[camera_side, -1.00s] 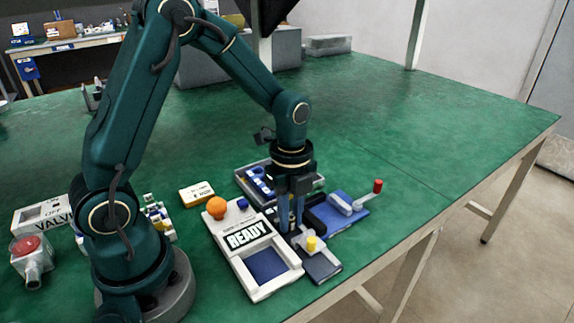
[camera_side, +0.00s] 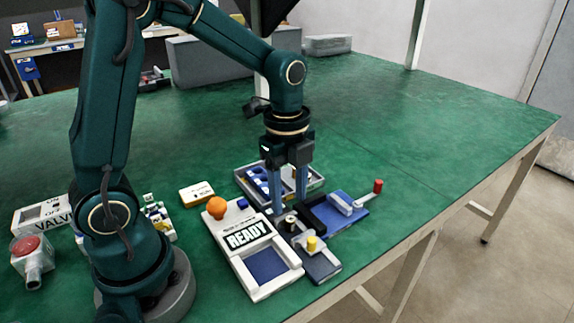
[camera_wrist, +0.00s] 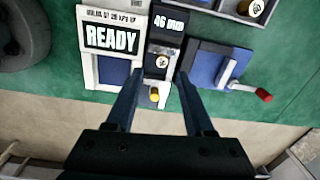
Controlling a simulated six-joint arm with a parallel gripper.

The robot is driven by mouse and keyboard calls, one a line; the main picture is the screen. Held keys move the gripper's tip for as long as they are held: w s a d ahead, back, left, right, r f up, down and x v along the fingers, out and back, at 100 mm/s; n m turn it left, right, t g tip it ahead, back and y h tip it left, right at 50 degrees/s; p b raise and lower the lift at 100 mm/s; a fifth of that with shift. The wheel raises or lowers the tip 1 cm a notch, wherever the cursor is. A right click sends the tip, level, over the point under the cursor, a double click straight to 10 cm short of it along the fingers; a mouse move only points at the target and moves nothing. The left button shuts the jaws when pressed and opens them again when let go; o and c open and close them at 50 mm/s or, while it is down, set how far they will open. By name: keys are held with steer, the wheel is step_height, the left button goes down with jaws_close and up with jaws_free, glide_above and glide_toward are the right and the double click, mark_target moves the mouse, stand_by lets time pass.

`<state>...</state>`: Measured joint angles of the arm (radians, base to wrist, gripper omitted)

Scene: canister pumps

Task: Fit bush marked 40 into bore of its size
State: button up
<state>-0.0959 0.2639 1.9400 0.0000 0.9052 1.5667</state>
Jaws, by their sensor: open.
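My gripper (camera_side: 290,206) is open, its two long blue-grey fingers apart and empty, above the dark narrow block beside the READY panel. In the wrist view my gripper (camera_wrist: 159,78) has its fingertips on either side of this block. A small round tan-topped bush (camera_wrist: 162,61) sits in the block, between and beyond the fingertips; its mark is too small to read. It also shows in the side view as a small round piece (camera_side: 291,222) below the fingers. How deep it sits cannot be told. A label on the block (camera_wrist: 168,23) appears to read 46.
The white READY panel (camera_side: 248,238) stands left of the block, with an orange knob (camera_side: 217,207). A yellow knob (camera_side: 311,243) is at the block's front. A blue plate with a red-tipped lever (camera_side: 377,186) lies right. A grey tray (camera_side: 316,184) holds parts behind.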

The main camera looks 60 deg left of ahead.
steer(key=s+d+r+n+t, duration=0.2)
steer(key=s+r+n+t, duration=0.2)
steer(key=n, duration=1)
steer(key=s+r, duration=0.3)
steer(key=s, duration=0.2)
steer(key=shift+d+r, duration=0.15)
steer(key=shift+r, duration=0.2)
steer(key=shift+s+d+n+t, duration=0.1)
steer(key=shift+s+n+t, duration=0.5)
steer(key=shift+n, duration=0.5)
steer(key=shift+c, duration=1.1)
steer(key=shift+s+n, duration=0.1)
steer(key=shift+n, duration=0.2)
